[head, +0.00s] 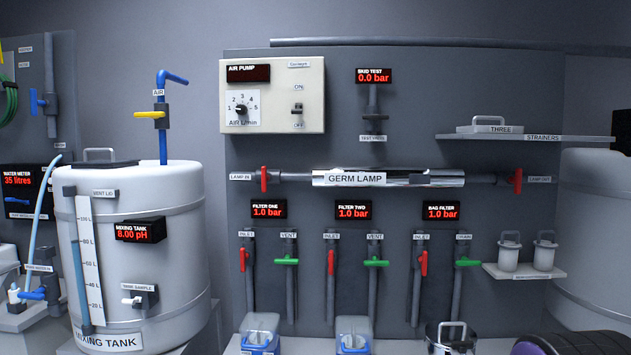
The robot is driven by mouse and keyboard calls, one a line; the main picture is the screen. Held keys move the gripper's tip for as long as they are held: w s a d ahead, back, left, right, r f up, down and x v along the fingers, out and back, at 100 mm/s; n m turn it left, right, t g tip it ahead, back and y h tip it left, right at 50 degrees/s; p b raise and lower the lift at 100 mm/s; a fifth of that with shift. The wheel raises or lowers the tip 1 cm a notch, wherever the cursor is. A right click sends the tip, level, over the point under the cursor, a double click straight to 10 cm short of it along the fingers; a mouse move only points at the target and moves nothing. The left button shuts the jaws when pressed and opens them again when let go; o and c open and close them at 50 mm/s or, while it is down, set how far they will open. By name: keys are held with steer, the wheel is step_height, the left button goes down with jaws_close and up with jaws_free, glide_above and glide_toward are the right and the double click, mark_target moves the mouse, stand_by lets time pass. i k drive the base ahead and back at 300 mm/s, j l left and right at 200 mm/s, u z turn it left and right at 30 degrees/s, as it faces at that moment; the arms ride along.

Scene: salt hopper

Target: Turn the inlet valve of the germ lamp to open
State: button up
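The germ lamp (357,179) is a shiny horizontal tube with a white name label, fixed on the grey wall panel. On its left is the inlet valve (264,179), beside a "LAMP IN" label. Its red handle stands upright, across the horizontal pipe. On the lamp's right is the outlet valve (517,181), also with a red upright handle across the pipe. My gripper is not in view.
The white mixing tank (140,270) stands at the left. The air pump box (272,95) is above the inlet valve. Below the lamp are filter valves with red handles (243,258) and green handles (287,261). Strainer shelves (528,138) are at the right.

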mark_target(266, 177)
steer(key=j+z, duration=0.25)
steer(key=j, duration=0.4)
steer(key=j+z, duration=0.3)
steer(key=j, duration=0.4)
steer(key=k+j+z, duration=0.1)
steer(key=j+z, duration=0.15)
steer(key=j, duration=0.4)
